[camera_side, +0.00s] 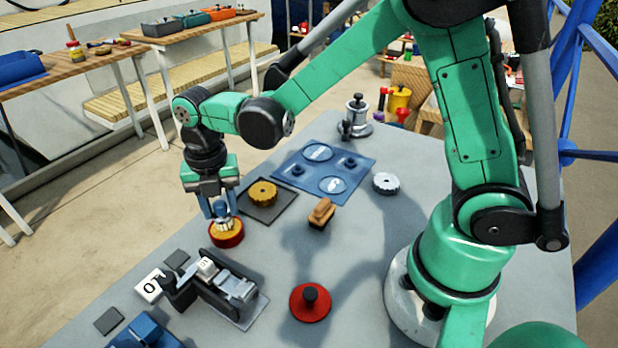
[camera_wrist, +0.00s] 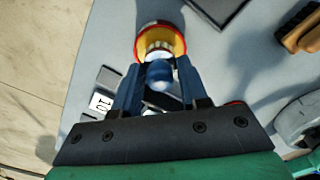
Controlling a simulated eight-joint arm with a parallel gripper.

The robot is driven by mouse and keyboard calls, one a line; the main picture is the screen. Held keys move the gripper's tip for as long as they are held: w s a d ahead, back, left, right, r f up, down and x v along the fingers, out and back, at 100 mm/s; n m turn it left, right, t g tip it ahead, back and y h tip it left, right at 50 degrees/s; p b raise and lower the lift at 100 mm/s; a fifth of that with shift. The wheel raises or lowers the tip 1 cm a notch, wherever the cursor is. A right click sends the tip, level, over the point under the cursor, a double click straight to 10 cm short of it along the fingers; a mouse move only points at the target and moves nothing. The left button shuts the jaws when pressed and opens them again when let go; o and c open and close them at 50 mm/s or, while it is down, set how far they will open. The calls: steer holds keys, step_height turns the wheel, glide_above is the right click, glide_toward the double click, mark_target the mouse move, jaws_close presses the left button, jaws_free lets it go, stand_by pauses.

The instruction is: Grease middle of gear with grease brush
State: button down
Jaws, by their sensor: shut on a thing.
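My gripper (camera_side: 222,212) points down at the left of the table and is shut on a small brush with a rounded blue handle (camera_wrist: 158,75) and a pale collar. The brush stands in or just over a round red pot (camera_side: 226,236) with a yellow inside; its tip is hidden. The pot also shows in the wrist view (camera_wrist: 180,38), ahead of the blue fingers. A gold toothed gear (camera_side: 262,192) lies on a dark square plate (camera_side: 264,214), behind and right of my gripper. A silver-white gear (camera_side: 386,183) lies farther right.
A wooden block brush (camera_side: 321,213) sits mid-table. A blue board (camera_side: 345,168) lies behind it. A clamp-like grey fixture (camera_side: 232,290), a white numbered block (camera_side: 150,286) and a red knobbed disc (camera_side: 310,302) are nearer the front. A metal pot (camera_side: 356,115) stands at the back.

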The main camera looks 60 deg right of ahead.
mark_target(219, 203)
steer(key=shift+f, duration=0.6)
stand_by(1.6)
steer(key=shift+r, duration=3.55)
